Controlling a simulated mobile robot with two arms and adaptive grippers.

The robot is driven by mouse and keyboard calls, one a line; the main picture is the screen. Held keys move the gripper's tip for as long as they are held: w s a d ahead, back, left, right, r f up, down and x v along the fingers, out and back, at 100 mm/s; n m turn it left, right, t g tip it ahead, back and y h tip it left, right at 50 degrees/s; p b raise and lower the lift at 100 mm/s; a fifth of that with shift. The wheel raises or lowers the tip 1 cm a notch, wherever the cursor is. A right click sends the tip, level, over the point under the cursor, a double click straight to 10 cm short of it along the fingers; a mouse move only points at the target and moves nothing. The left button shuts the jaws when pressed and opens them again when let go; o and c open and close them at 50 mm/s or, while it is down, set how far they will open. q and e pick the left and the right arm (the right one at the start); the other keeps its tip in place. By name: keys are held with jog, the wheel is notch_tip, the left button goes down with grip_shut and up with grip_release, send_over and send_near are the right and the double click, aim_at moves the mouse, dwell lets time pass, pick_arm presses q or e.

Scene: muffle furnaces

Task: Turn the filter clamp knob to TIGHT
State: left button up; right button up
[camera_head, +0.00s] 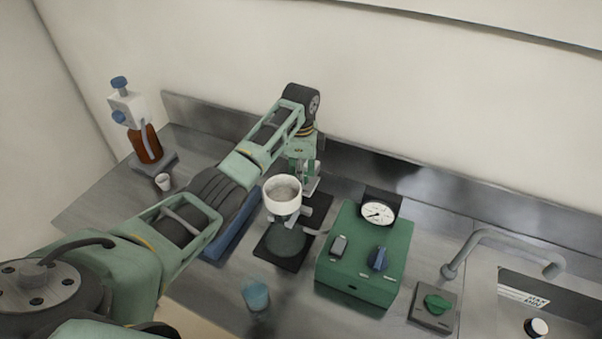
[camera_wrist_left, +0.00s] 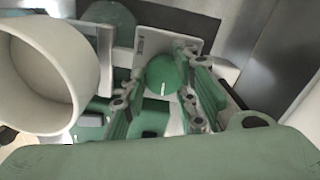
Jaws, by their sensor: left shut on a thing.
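The filter clamp knob (camera_wrist_left: 163,76) is a round green knob with a short white mark, in front of a pale clamp plate (camera_wrist_left: 192,45). My left gripper (camera_wrist_left: 168,88) has its two fingers on either side of the knob and is shut on it. In the head view my left gripper (camera_head: 303,170) reaches down just behind the white filter funnel (camera_head: 284,205), and the knob is hidden there. The funnel (camera_wrist_left: 45,75) also shows close on the left in the wrist view. I cannot read the clamp's markings. My right gripper is not in view.
A green pump box (camera_head: 352,262) with a gauge (camera_head: 377,212) and a blue knob (camera_head: 378,258) stands right of the funnel. A blue cup (camera_head: 256,295) stands in front. A brown bottle (camera_head: 146,146) is at the left. A tap (camera_head: 500,236) and green knob (camera_head: 437,303) are at the right.

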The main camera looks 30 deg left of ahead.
pick_arm(q)
jog(key=shift+s+d+f+m, duration=0.1)
jog(key=shift+s+f+m, duration=0.1)
jog(key=shift+m, duration=0.1)
jog(key=o, duration=1)
jog(key=shift+r, duration=0.1)
jog(key=shift+s+r, duration=0.1)
jog(key=shift+r, duration=0.15)
notch_tip(320, 180, up, 12)
jog(key=shift+f, duration=0.15)
